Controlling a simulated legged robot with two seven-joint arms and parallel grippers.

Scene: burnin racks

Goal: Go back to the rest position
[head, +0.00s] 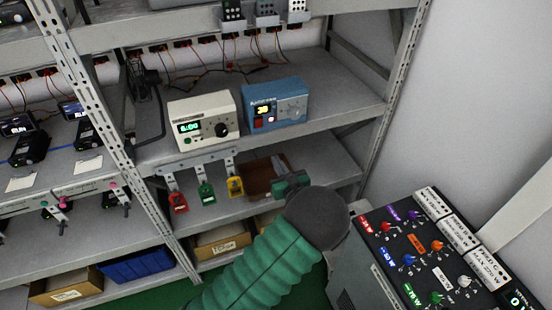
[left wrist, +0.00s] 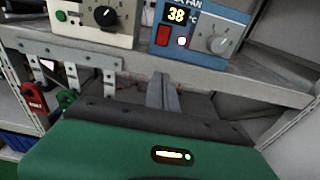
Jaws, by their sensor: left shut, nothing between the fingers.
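My left gripper (head: 281,165) shows in the head view beyond the dark round end of my green-sleeved arm, at the front of the rack's lower shelf. Its grey fingers are together with nothing between them. In the left wrist view the gripper's fingers (left wrist: 161,92) point away from me, below the blue device. A brown open bin (head: 258,180) on the lower shelf is partly hidden behind the gripper. My right gripper is in neither view.
A cream device (head: 203,120) and a blue device (head: 275,104) stand on the shelf above. Red (head: 178,203), green (head: 207,194) and yellow (head: 235,187) tags hang from a bracket left of my gripper. A knobbed black console (head: 425,250) stands at right.

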